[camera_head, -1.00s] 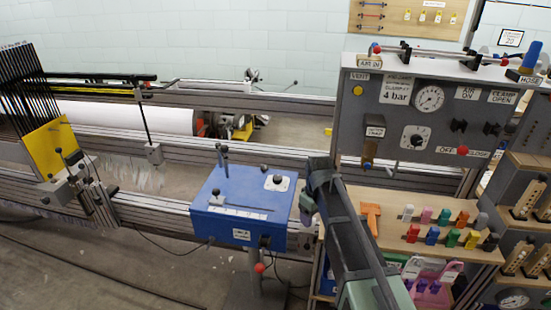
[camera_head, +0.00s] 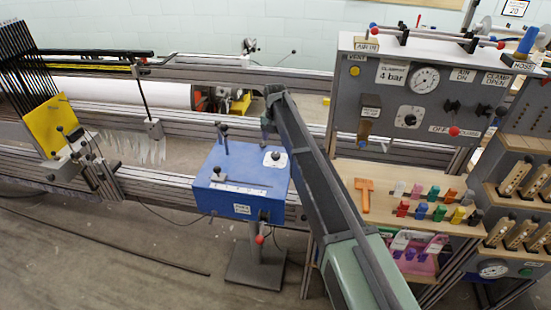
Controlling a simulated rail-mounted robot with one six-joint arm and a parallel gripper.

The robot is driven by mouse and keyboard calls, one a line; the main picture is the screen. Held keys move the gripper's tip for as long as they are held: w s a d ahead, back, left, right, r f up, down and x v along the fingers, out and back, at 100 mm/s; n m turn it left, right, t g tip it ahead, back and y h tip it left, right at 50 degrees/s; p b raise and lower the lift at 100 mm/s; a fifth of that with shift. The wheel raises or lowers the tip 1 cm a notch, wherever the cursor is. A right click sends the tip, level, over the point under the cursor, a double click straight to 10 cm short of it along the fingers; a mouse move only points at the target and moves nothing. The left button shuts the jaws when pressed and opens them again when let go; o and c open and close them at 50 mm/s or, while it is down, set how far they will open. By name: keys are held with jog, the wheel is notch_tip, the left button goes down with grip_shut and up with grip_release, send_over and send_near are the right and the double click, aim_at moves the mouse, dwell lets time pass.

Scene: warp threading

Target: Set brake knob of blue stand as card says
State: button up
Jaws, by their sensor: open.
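The blue stand (camera_head: 240,180) is a blue box on a grey post, left of my arm. A dark round knob (camera_head: 276,155) sits on a white dial plate at its top right; its setting is too small to read. A black lever and a slot with a white scale strip are also on top. A framed card (camera_head: 515,7) on the back wall shows "20", its upper part cut off or unreadable. My arm (camera_head: 315,170) reaches up past the stand's right side, its far end bending down behind the knob. My gripper's fingers are not visible.
A grey panel (camera_head: 385,65) with a gauge and a "4 bar" label stands right. Below it, a wooden board (camera_head: 345,175) holds an orange tool and several coloured pegs. A red ball (camera_head: 260,239) hangs under the stand. Metal rails run behind; the floor at front left is mostly clear.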

aim_at(276, 154)
notch_tip(276, 154, down, 8)
jog(key=b, duration=0.6)
jog(key=shift+r, duration=0.25)
jog(key=c, duration=0.9)
